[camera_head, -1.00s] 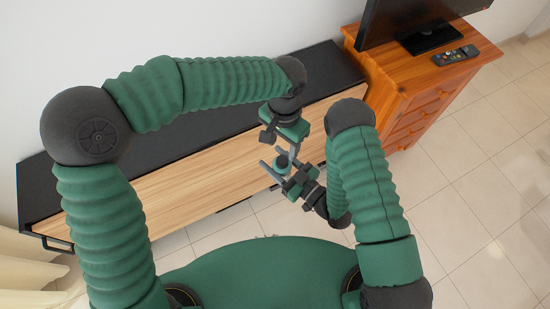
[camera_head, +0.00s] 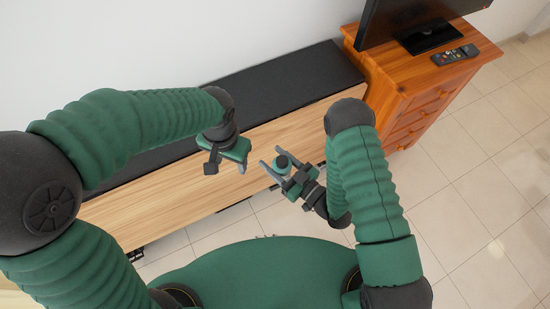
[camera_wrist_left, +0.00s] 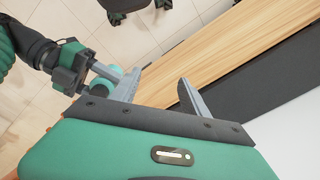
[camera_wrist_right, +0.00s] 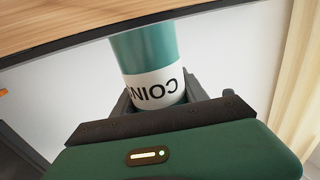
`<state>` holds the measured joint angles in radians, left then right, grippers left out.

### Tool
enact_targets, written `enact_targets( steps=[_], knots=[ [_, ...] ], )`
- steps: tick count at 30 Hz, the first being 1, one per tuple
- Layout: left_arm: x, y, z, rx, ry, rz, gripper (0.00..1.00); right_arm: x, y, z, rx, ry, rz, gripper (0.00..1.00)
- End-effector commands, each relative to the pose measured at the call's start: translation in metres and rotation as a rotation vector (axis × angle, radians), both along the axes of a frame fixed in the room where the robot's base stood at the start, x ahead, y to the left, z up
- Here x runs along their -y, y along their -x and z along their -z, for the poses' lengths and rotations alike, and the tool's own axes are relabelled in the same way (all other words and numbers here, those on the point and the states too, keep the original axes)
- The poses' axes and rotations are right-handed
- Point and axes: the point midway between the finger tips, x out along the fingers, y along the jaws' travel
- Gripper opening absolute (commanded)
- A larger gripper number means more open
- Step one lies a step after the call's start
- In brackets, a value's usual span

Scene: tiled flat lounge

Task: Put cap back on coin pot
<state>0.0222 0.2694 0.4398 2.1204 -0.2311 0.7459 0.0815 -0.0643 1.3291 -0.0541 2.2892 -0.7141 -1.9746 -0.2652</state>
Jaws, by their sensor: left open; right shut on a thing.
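The coin pot (camera_wrist_right: 146,49) is a teal cylinder with a white band lettered "COIN"; the rest of the word is hidden. My right gripper (camera_head: 271,156) is shut on it and holds it in the air. In the head view the pot (camera_head: 282,161) shows a dark round top; I cannot tell whether this is the cap or the open mouth. My left gripper (camera_head: 226,170) is open and empty, to the left of the pot and apart from it. The left wrist view shows its spread fingers (camera_wrist_left: 160,80) and the pot (camera_wrist_left: 108,73) beside them. No separate cap is visible.
A long low cabinet with a black top (camera_head: 300,75) and light wood front (camera_head: 150,205) stands along the wall. An orange-brown wooden drawer unit (camera_head: 400,90) at the right bears a television (camera_head: 415,12) and a remote (camera_head: 455,54). The tiled floor (camera_head: 470,200) at right is clear.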

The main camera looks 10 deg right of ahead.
Motion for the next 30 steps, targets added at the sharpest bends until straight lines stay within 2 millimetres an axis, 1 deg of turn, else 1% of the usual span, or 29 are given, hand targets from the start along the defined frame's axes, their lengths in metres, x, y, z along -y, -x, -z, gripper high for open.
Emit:
enact_targets(
  steps=[1,3,6,9,12,19,22,23,26,29,30],
  knots=[
    [-0.031,0.01,0.004,0.029,0.009,-0.095,0.53,0.0,0.0,0.0,0.001,-0.001,0.0,0.0],
    [-0.066,0.023,0.01,0.074,0.034,-0.224,0.53,0.0,0.0,0.0,0.001,-0.001,0.0,0.0],
    [-0.101,0.039,0.014,0.133,0.066,-0.372,0.53,0.0,0.0,0.0,0.0,0.0,0.0,0.0],
    [-0.118,0.049,0.017,0.17,0.086,-0.457,0.53,0.0,-0.001,0.0,-0.001,-0.001,0.0,0.0],
    [-0.123,0.051,0.018,0.182,0.092,-0.483,0.53,0.0,-0.001,0.0,-0.001,-0.001,0.0,0.0],
    [-0.123,0.051,0.018,0.18,0.091,-0.482,0.53,0.0,-0.001,0.0,0.0,-0.001,0.0,0.0],
    [-0.123,0.052,0.021,0.18,0.091,-0.482,0.53,0.001,-0.009,0.002,0.003,-0.001,0.013,0.0],
    [-0.123,0.052,0.024,0.18,0.091,-0.482,0.53,0.001,-0.014,0.003,0.004,-0.002,0.021,0.0],
    [-0.123,0.051,0.034,0.179,0.09,-0.481,0.53,0.005,-0.046,0.008,0.008,-0.003,0.075,0.0],
    [-0.123,0.051,0.048,0.178,0.09,-0.481,0.53,0.014,-0.091,0.008,0.011,-0.003,0.164,0.0],
    [-0.123,0.051,0.053,0.178,0.09,-0.481,0.53,0.019,-0.111,0.006,0.01,-0.005,0.204,0.0]
  ],
)
